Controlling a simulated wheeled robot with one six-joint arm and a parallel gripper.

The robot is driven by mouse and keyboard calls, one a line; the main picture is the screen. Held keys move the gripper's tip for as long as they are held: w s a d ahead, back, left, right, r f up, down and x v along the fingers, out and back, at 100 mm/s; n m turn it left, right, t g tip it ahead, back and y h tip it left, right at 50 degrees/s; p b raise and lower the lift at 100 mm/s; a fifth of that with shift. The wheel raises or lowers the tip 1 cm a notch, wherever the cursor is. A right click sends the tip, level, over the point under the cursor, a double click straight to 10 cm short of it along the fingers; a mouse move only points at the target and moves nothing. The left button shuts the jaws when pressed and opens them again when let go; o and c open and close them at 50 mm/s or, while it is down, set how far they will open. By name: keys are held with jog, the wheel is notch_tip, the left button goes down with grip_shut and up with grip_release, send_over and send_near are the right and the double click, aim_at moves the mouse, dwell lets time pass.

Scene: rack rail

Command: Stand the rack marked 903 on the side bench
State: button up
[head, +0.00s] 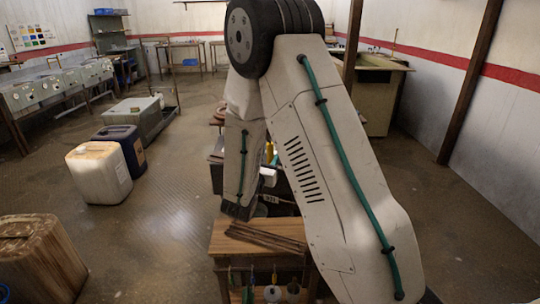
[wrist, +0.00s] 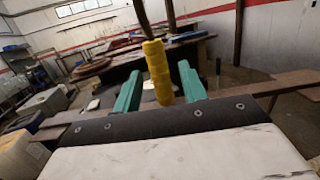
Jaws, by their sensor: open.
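My gripper (wrist: 159,72) shows in the wrist view with its two teal fingers apart, so it is open. A ribbed yellow grip (wrist: 158,72) on a dark rod appears between the fingers, with gaps on both sides; I cannot tell its depth. In the head view my arm hides the gripper. A small yellow item (head: 269,151) shows beside the arm, among dark things partly hidden. No 903 mark is readable in either view, so I cannot tell which thing is the rack. I cannot tell which surface is the side bench.
A wooden stand (head: 228,243) close in front bears dark slats, with small tools hanging below. Left on the floor are a white jerrycan (head: 99,172), a dark blue one (head: 128,146) and a brown container (head: 40,262). A greenish bench (head: 378,100) stands behind right. Floor is clear at right.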

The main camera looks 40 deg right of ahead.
jog(key=v, duration=1)
jog(key=s+d+r+m+g+y, duration=0.25)
jog(key=s+r+m+g, duration=0.25)
jog(key=s+m+g, duration=0.4)
jog(key=s+d+r+m+g+y, duration=0.1)
jog(key=s+d+r+m+g, duration=0.2)
jog(key=s+r+m+g, duration=0.5)
jog(key=s+a+m+t+y, duration=0.7)
jog(key=s+a+y, duration=0.5)
jog(key=a, duration=0.3)
jog(key=shift+a+m+t+y, duration=0.2)
jog(key=shift+m+t+y, duration=0.1)
jog(key=shift+t+y, duration=0.15)
